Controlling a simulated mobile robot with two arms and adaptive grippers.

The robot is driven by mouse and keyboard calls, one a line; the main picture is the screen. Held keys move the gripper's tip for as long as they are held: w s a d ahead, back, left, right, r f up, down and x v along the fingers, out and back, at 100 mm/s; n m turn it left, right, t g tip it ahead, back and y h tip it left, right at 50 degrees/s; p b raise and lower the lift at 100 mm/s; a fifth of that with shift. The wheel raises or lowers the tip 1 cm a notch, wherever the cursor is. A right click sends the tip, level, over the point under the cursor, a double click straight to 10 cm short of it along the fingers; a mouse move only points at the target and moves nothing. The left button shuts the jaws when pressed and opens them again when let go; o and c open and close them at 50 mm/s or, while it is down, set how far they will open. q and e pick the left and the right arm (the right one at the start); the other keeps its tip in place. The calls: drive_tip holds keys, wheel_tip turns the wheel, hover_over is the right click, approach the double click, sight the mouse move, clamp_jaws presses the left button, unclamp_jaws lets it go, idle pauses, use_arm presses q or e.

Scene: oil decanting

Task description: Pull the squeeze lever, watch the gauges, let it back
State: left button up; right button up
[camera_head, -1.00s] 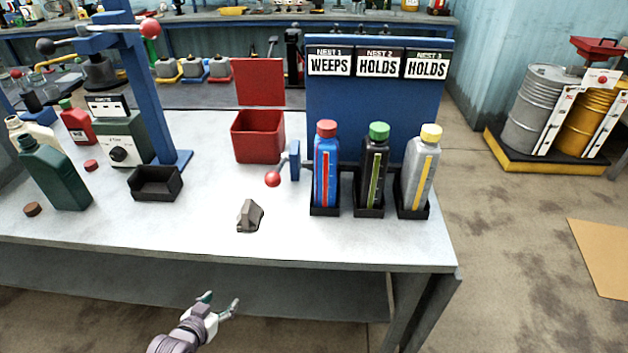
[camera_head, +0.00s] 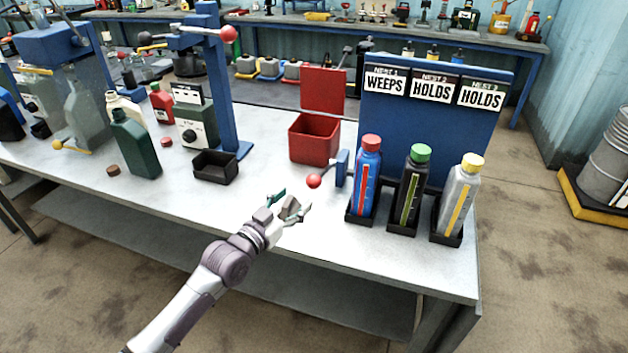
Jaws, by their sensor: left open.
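The squeeze lever, a red ball (camera_head: 314,181) on a short arm, sticks out from a blue bracket (camera_head: 342,168) left of the bottle nests. Three bottles stand upright in black nests: a blue one with a red cap (camera_head: 367,178), a black one with a green cap (camera_head: 411,187) and a grey one with a yellow cap (camera_head: 457,199). Each has a coloured vertical gauge strip. Signs above read WEEPS (camera_head: 384,83), HOLDS (camera_head: 431,90) and HOLDS (camera_head: 480,98). My left gripper (camera_head: 291,202) is open, below and left of the red ball. My right gripper is out of view.
An open red bin (camera_head: 313,140) stands behind the lever. A black tray (camera_head: 215,168), a blue post (camera_head: 218,90) and a green bottle (camera_head: 135,145) are left. The front table strip is mostly clear.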

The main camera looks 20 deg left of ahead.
sight(309, 187)
use_arm(q)
drive_tip(key=x, duration=0.8)
drive_tip(key=shift+w+d+p, duration=0.2)
drive_tip(key=shift+w+p, duration=0.05)
drive_tip(key=shift+p, duration=0.1)
clamp_jaws()
